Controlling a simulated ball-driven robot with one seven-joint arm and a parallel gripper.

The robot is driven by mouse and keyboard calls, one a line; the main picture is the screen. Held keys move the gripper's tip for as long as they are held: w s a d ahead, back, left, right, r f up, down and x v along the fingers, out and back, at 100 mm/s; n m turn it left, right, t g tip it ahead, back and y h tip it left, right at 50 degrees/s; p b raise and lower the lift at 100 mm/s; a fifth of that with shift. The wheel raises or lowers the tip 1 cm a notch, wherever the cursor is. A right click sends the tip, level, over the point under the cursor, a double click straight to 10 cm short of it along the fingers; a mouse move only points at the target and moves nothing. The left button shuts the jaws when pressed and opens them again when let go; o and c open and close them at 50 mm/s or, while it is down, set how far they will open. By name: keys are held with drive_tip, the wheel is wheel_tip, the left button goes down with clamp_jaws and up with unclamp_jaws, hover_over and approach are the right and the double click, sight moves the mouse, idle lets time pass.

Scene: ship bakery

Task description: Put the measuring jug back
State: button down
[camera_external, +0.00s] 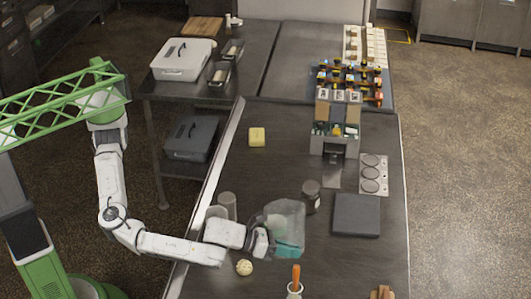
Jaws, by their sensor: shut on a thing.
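The measuring jug (287,217) is a clear, teal-tinted vessel. It shows over the near middle part of the dark counter, at the end of my arm. My gripper (268,243) is shut on the jug at its left side. The fingers are partly hidden against the jug, so the exact grip point is unclear. The jug looks roughly upright or slightly tilted. I cannot tell whether its base touches the counter (230,175) or is held just above it.
Grey cylinders (227,204) stand behind my wrist. A pale ball (244,267) and an orange-handled tool (296,280) are nearer. The counter around the yellow block (257,137) is clear.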

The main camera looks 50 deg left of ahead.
drive_tip(key=shift+s+d+f+m+y, duration=0.25)
drive_tip(key=shift+d+m+y, duration=0.2)
drive_tip(key=shift+m, duration=0.25)
drive_tip(key=shift+s+d+r+m+y+p, duration=0.1)
drive_tip(key=shift+d+r+m+y+p, duration=0.1)
drive_tip(key=shift+m+y+p, duration=0.45)
